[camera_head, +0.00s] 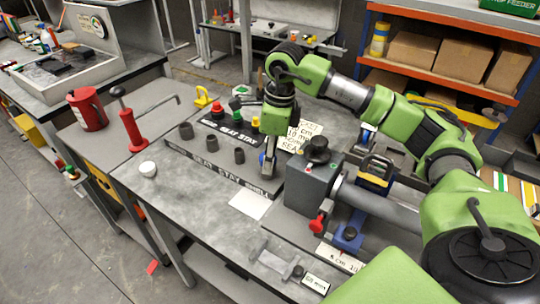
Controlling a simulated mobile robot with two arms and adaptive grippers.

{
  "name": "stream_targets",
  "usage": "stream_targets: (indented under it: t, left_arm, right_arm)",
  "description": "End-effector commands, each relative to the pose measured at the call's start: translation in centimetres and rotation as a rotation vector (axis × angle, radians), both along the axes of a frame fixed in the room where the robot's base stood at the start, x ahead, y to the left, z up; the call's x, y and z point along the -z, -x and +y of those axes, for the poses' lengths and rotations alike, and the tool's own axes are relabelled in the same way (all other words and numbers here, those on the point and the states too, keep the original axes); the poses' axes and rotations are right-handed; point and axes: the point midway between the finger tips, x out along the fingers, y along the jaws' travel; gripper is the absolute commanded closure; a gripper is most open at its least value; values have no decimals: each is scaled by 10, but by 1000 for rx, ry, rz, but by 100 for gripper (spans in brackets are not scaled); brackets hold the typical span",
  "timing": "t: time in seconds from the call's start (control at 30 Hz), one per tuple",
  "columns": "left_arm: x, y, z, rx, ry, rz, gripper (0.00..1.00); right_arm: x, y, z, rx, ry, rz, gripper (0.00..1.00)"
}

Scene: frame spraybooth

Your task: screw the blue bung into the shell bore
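My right gripper (268,170) points down at the front right of the dark stand marked SEAT STAY (215,173), just left of a grey block (308,190). The shell bore cannot be clearly identified; a grey tube (385,207) runs right from the grey block. My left gripper is not in view.
Several short grey tubes stand on the stand. A blue clamp (349,236) holds the grey tube, and a red-handled lever (317,224) sticks out in front of the block. A white round piece (148,169) and a white card (249,204) lie on the bench.

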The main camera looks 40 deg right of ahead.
Motion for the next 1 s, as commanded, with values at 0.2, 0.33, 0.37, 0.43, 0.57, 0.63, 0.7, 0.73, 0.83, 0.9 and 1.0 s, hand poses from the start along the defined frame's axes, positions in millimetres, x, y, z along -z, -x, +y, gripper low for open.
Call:
stream_targets:
  t: [0.2, 0.33, 0.37, 0.43, 0.57, 0.63, 0.7, 0.73, 0.83, 0.9, 1.0]
  left_arm:
    - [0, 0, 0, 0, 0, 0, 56]
    - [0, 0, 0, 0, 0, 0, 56]
    - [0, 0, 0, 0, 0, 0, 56]
    - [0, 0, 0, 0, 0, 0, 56]
    - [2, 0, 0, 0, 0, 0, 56]
    - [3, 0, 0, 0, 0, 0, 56]
    - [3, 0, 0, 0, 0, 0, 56]
    - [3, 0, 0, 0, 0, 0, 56]
    - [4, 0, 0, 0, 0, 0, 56]
    - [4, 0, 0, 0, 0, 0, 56]
    - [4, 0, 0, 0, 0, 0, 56]
  right_arm:
    - [1, 1, 1, -3, -1, 3, 63]
    - [0, 0, 0, -2, -1, 0, 63]
    - [0, 0, 0, -2, -1, -1, 63]
    - [0, 0, 0, -4, 0, -2, 63]
    - [0, -1, -1, -80, -1, -3, 63]
    - [0, -2, -1, -166, 0, -4, 63]
    - [-1, -2, -2, -251, -1, -5, 63]
    - [-1, -2, -2, -284, -1, -5, 63]
    - [-1, -2, -2, -367, -2, -5, 63]
    - [-1, -2, -3, -395, -1, -5, 63]
    - [-1, -2, -3, -440, -2, -5, 63]
